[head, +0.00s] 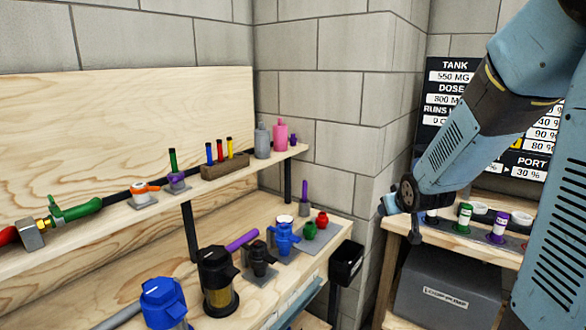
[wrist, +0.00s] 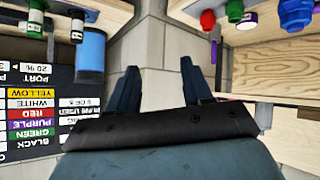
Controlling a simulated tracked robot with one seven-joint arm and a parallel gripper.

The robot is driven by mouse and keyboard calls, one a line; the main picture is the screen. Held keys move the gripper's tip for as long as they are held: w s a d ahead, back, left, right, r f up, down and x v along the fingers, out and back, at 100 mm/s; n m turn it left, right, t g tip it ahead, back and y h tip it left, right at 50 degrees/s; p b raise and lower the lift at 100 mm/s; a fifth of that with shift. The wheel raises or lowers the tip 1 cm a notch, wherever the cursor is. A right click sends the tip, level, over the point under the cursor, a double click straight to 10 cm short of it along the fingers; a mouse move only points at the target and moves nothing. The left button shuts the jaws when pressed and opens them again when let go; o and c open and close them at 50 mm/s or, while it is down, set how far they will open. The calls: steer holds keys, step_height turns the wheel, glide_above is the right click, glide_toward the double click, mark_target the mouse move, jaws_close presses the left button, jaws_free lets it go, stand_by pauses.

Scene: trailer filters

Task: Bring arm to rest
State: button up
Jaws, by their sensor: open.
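My arm comes in from the right of the head view, with its blue links in front of the wall board. In the wrist view my gripper (wrist: 158,85) shows two dark fingers set wide apart.
The left bench (head: 190,277) carries a blue-lidded filter (head: 163,300), a black filter (head: 217,280) and several small fittings. A shelf (head: 110,225) above holds valves and bottles. The right-hand table (head: 460,243) holds small bottles, with a grey box (head: 447,290) below.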

steer(key=s+a+r+g, duration=0.1)
steer(key=s+r, duration=0.2)
steer(key=s, duration=0.6)
steer(key=s+a+r+m+g, duration=0.1)
steer(key=s+r, duration=0.3)
steer(key=s, duration=0.5)
steer(key=s+a+r+m+g, duration=0.1)
steer(key=s+r, duration=0.3)
steer(key=s, duration=0.5)
steer(key=shift+a+r+g, duration=0.15)
steer(key=shift+a+g, duration=0.05)
steer(key=shift+g, duration=0.7)
